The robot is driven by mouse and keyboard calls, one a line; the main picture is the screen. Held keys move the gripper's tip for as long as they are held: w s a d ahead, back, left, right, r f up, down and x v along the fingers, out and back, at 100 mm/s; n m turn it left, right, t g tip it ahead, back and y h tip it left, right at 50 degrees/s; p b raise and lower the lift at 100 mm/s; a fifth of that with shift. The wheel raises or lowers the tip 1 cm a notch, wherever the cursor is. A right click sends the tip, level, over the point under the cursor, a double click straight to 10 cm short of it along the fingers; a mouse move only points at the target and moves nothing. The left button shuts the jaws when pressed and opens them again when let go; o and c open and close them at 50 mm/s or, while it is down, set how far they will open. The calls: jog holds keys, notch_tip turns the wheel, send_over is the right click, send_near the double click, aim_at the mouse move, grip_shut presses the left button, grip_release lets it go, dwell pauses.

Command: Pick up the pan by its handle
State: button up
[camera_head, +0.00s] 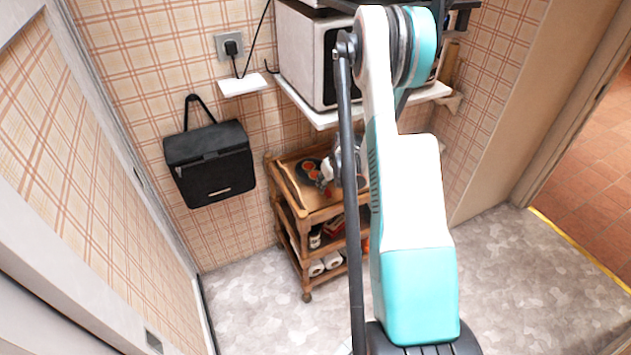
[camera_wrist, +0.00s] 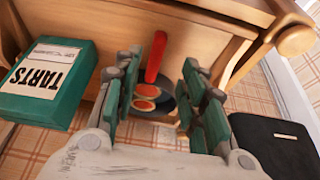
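The pan (camera_head: 301,163) is dark and round and lies on the top of a wooden trolley, with orange-red round pieces on or in it. In the wrist view the pan (camera_wrist: 168,103) shows between my fingers, with its red handle (camera_wrist: 154,60) pointing up in the picture. My gripper (camera_wrist: 174,60) is open, with its green-padded fingers apart. The handle shows close to the left fingertip; I cannot tell whether they touch. In the head view my gripper (camera_head: 328,172) is beside the pan, over the trolley top, partly hidden behind my arm.
The wooden trolley (camera_head: 290,192) stands against the plaid wall, with jars and rolls on its lower shelves. A green TARTS box (camera_wrist: 40,98) is at left in the wrist view. A black bag (camera_head: 210,165) hangs on the wall. A microwave (camera_head: 303,60) sits on a shelf above.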

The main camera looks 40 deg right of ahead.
jog(key=shift+d+b+x, duration=0.1)
jog(key=shift+b+x, duration=0.65)
jog(key=shift+x, duration=0.75)
jog(key=shift+d+b+x, duration=0.15)
jog(key=shift+b+x, duration=0.6)
jog(key=shift+x, duration=0.7)
jog(key=shift+r, duration=0.1)
jog(key=shift+c, duration=0.3)
grip_shut()
